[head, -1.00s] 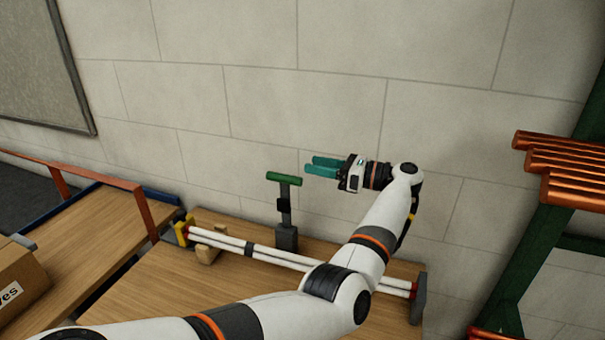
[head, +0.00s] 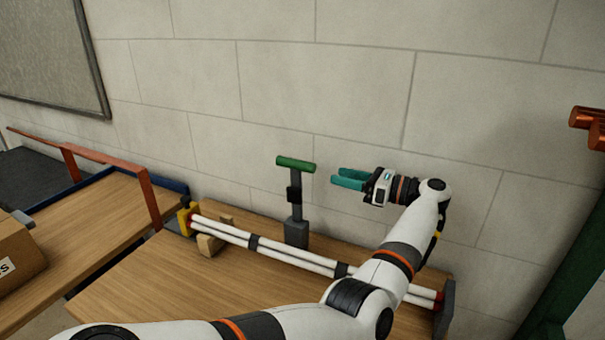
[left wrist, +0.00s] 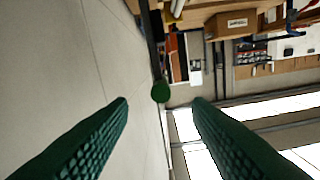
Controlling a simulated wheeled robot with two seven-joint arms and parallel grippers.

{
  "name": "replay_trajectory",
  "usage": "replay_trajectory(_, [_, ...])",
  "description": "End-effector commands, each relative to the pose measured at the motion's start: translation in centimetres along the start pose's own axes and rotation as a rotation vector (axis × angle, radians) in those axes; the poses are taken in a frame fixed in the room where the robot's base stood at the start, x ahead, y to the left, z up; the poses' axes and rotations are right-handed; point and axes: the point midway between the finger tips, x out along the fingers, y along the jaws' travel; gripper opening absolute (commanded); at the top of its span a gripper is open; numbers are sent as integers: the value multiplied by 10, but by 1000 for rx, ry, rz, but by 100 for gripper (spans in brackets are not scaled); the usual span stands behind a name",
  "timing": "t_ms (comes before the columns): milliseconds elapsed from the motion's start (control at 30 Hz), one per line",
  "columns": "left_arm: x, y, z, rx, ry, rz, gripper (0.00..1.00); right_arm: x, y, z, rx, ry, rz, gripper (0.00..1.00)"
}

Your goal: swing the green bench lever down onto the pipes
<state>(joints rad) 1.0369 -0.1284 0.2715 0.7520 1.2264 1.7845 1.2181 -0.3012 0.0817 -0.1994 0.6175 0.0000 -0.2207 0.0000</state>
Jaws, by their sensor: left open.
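The green-handled bench lever (head: 295,200) stands upright on a grey base at the back of the wooden bench, close to the wall. Its green cross handle (head: 295,163) is on top. The white pipes (head: 275,252) lie along the bench in front of its base. My left gripper (head: 340,179) is open and empty, just right of the handle at nearly its height, and points left at it. In the left wrist view the round green handle end (left wrist: 160,91) shows between and beyond the two green fingers, touching neither. My right gripper is not in view.
An orange rail (head: 148,198) and a cardboard box (head: 15,255) stand left. A green rack with copper pipes (head: 590,128) stands right. The wall is close behind.

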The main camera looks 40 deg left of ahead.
Motion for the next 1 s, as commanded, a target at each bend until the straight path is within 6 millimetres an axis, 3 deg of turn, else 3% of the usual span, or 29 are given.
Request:
replay_trajectory(500, [93,-1,-4,2,2,-2,45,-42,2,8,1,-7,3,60])
replay_trajectory(700, [112,-1,-3,1,1,0,45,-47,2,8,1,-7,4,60])
replay_trajectory(1000, [115,0,-1,0,0,0,45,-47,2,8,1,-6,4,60])
